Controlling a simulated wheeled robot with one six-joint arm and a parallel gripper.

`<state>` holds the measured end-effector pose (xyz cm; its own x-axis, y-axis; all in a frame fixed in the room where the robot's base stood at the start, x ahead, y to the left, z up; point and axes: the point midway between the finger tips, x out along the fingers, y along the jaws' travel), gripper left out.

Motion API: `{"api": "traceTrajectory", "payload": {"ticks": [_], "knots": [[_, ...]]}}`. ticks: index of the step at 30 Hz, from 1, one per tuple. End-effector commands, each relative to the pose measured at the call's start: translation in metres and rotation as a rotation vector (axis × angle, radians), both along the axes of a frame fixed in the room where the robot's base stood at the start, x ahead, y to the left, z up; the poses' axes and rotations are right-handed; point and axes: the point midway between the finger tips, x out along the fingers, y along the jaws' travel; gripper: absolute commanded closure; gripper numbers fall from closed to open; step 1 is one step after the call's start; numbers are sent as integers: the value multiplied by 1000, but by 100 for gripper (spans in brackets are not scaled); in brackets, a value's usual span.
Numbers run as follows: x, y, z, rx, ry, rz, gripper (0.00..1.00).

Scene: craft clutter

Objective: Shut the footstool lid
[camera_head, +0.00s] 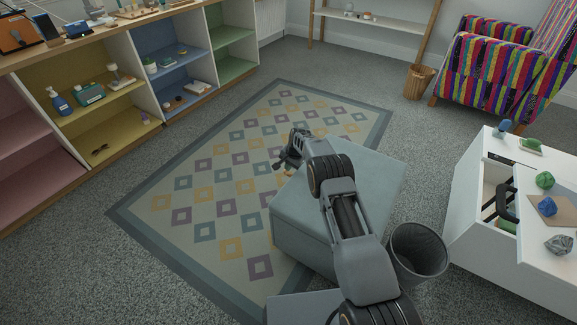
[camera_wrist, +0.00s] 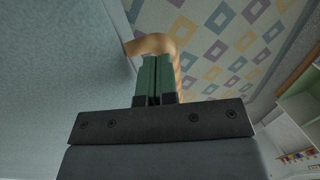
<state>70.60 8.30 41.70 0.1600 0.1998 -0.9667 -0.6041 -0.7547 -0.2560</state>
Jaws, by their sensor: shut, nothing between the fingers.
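The footstool (camera_head: 375,180) is a grey-blue box at the edge of the patterned rug, partly hidden behind my arm. Its broad upper face looks flat and unbroken; I cannot tell whether the lid is fully down. My gripper (camera_head: 281,164) is at the footstool's far left side, just beyond its edge. In the wrist view, my gripper (camera_wrist: 158,62) has its green fingers together and empty. A large grey-blue surface (camera_wrist: 60,80) of the footstool fills the left. A tan curved piece (camera_wrist: 152,43) shows behind the fingertips; I cannot tell whether they touch it.
A mesh bin (camera_head: 418,250) stands right of the footstool, close to my arm. A white cabinet (camera_head: 475,220) with several small objects on top is farther right. Coloured shelves (camera_head: 100,90) line the left wall. The rug (camera_head: 190,240) is clear left of the footstool.

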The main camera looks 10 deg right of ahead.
Motion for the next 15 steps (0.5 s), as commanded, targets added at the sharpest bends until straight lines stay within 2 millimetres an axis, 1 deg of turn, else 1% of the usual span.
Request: {"api": "traceTrajectory", "payload": {"ticks": [1,5,12,15], "knots": [[-2,-3,14,0,0,-1,100],[-8,-13,37,1,0,-1,100],[-7,-13,82,0,-3,2,100],[-8,-13,97,0,-3,2,100]]}}
